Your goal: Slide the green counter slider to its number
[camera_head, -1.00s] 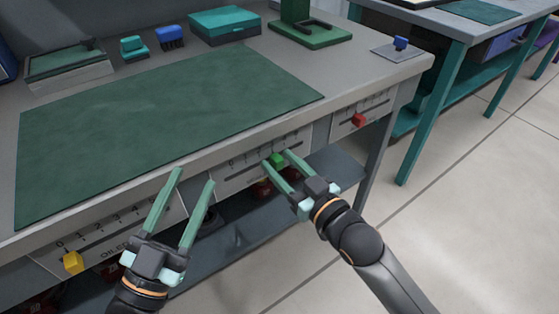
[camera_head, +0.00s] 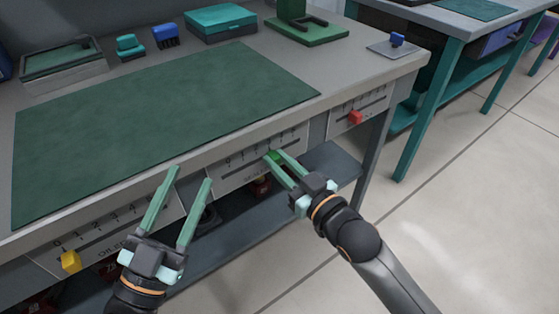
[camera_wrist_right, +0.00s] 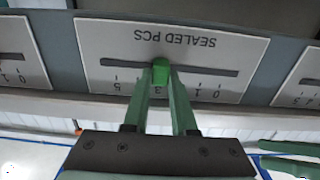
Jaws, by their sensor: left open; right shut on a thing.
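The green slider (camera_head: 274,155) sits on the middle front panel (camera_wrist_right: 100,35), labelled SEALED PCS, which is upside down in the right wrist view. The green slider (camera_wrist_right: 160,70) is in its dark slot there, in line with the 3 on the 0 to 5 scale. My right gripper (camera_head: 274,157) is shut on the green slider, one finger on each side; it also shows in the right wrist view (camera_wrist_right: 160,85). My left gripper (camera_head: 191,175) is open and empty, in front of the bench edge, left of the middle panel.
A yellow slider (camera_head: 70,261) is on the left panel at its low end. A red slider (camera_head: 355,117) is on the right panel. The bench top carries a green mat (camera_head: 150,125), and a lower shelf (camera_head: 250,215) runs below. Floor at right is clear.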

